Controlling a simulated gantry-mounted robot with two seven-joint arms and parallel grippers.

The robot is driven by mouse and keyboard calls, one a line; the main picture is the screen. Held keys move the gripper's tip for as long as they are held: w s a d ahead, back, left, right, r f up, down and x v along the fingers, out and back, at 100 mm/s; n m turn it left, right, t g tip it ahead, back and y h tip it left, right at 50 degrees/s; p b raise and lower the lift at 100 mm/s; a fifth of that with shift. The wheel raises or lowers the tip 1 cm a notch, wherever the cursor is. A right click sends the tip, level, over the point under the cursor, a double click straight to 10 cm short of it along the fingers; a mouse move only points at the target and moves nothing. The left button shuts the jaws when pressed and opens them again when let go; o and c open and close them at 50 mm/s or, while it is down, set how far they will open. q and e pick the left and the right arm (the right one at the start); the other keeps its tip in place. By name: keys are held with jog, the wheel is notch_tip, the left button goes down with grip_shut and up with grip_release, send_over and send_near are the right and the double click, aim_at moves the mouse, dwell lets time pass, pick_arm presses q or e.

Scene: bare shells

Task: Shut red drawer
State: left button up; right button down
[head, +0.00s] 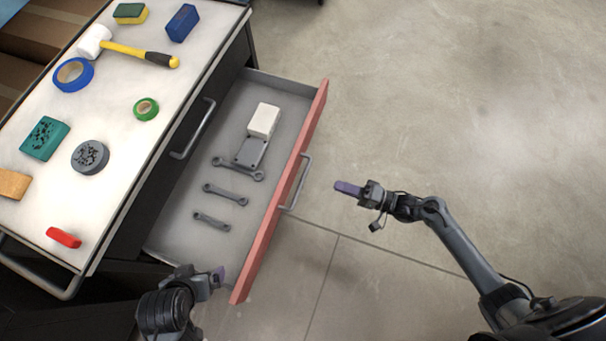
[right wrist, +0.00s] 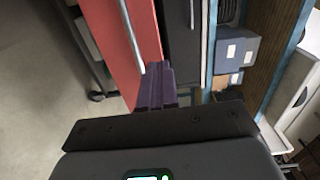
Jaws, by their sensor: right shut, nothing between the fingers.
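The red drawer (head: 283,197) is pulled well out of the dark tool cart, its red front facing right with a grey bar handle (head: 300,182). It also shows in the right wrist view (right wrist: 105,35), with the handle (right wrist: 131,38) on it. My right gripper (head: 347,188) is shut and empty, to the right of the handle with a gap of floor between them. Its purple fingers (right wrist: 156,88) are together in the right wrist view. My left gripper (head: 218,276) is by the near end of the drawer; whether it is open is unclear.
The cart top (head: 120,100) holds a mallet (head: 125,50), tape rolls and blocks. A closed dark drawer (head: 180,140) is behind. Floor to the right is clear.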

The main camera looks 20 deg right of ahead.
jog(key=f, duration=0.1)
jog(key=b, duration=0.6)
send_near(292, 167)
jog(key=x, duration=0.5)
jog(key=shift+w+a+f, duration=0.15)
jog(key=shift+w+f, duration=0.1)
jog(key=shift+f, duration=0.15)
jog(key=shift+w+a+r+b, duration=0.1)
jog(key=shift+w+a+b, duration=0.15)
jog(key=shift+a+b, duration=0.15)
jog(key=shift+w+a, duration=0.1)
